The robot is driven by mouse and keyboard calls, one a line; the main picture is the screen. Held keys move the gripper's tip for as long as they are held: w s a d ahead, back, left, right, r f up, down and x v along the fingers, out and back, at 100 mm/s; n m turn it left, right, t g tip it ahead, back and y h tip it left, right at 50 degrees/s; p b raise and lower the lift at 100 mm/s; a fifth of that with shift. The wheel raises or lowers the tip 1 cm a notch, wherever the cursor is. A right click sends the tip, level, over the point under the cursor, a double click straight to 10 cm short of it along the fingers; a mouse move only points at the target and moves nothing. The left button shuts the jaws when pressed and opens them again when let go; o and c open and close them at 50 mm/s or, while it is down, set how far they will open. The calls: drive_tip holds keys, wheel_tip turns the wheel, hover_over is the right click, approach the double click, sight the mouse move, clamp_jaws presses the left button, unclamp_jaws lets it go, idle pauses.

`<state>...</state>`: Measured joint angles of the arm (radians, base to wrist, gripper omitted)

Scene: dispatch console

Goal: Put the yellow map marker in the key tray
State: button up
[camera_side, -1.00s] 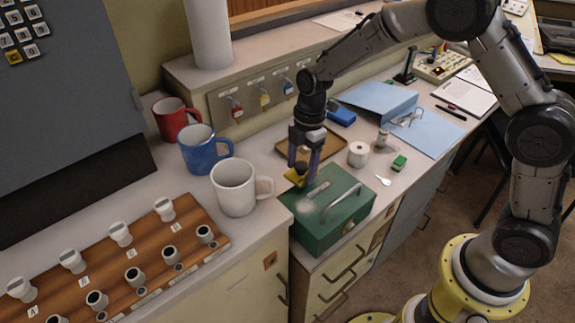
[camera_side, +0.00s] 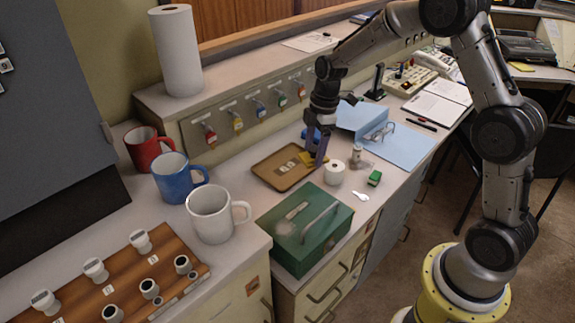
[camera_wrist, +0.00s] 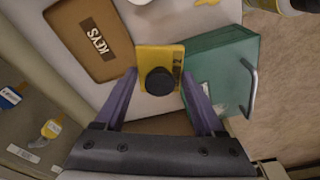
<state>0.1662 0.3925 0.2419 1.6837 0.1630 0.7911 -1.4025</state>
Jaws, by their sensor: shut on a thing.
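The yellow map marker (camera_side: 306,157) is a flat yellow piece with a round black knob. My gripper (camera_side: 318,160) is shut on it, and the marker (camera_wrist: 160,54) shows between the two fingers (camera_wrist: 159,82) in the wrist view. The key tray (camera_side: 264,172) is a shallow brown tray on the counter. In the side view the marker overlaps the tray's right end. In the wrist view the tray (camera_wrist: 76,62), labelled KEYS, lies left of the marker. The gap in height between marker and tray is hard to tell.
A green metal box (camera_side: 297,246) with a raised handle stands in front of the tray. A white roll (camera_side: 334,173), a green block (camera_side: 375,178) and blue folders (camera_side: 402,147) lie to the right. Mugs (camera_side: 212,213) stand left. Key hooks (camera_side: 236,122) line the panel behind.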

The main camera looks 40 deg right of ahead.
drive_tip(key=shift+d+f, duration=0.15)
drive_tip(key=shift+d, duration=0.65)
drive_tip(key=shift+w+d+f, duration=0.2)
drive_tip(key=shift+w+d, duration=0.05)
drive_tip(key=shift+d, duration=0.05)
drive_tip(key=w+d+f, duration=0.1)
drive_tip(key=w+f, duration=0.3)
drive_tip(key=w, duration=0.5)
hover_over(286, 167)
drive_tip(key=s, duration=0.1)
wheel_tip(286, 167, down, 5)
drive_tip(key=shift+d+r, duration=0.15)
drive_tip(key=shift+w+f, duration=0.35)
drive_tip(key=shift+f, duration=1.65)
drive_tip(key=shift+f, duration=0.1)
